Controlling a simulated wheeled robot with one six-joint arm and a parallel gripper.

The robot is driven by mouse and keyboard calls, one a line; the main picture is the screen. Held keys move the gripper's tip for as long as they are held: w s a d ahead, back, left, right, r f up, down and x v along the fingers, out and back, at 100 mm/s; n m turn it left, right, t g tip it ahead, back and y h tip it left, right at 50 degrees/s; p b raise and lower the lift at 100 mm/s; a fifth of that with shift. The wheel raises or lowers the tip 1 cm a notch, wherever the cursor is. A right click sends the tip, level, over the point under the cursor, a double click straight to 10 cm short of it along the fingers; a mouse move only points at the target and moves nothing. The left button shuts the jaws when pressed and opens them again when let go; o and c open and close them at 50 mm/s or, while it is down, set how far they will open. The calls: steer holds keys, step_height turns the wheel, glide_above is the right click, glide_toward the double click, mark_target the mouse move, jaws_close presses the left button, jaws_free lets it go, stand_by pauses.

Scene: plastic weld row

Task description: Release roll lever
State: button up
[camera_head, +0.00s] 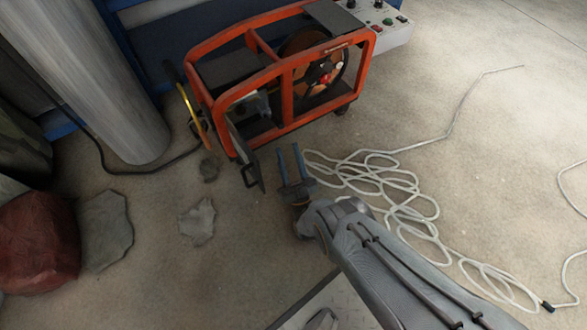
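An orange-framed machine (290,98) stands on the floor at the top centre. A dark spool or wheel (300,48) with a red and white hub shows inside the frame. I cannot pick out the roll lever with certainty at this size. My gripper (289,149) has two blue fingers, apart and pointing toward the machine. It is open with nothing between the fingers, just right of the panel in the picture.
A white cable (405,205) lies in loops on the floor at the right. A grey control box (388,24) is at the upper right. A thick grey column (100,75) and a red lump (38,240) are at the left.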

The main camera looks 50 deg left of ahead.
steer(key=s+d+p, duration=0.2)
steer(key=d+p, duration=0.3)
steer(key=d, duration=0.1)
steer(key=shift+s+d, duration=0.25)
steer(key=shift+d, duration=0.15)
stand_by(0.3)
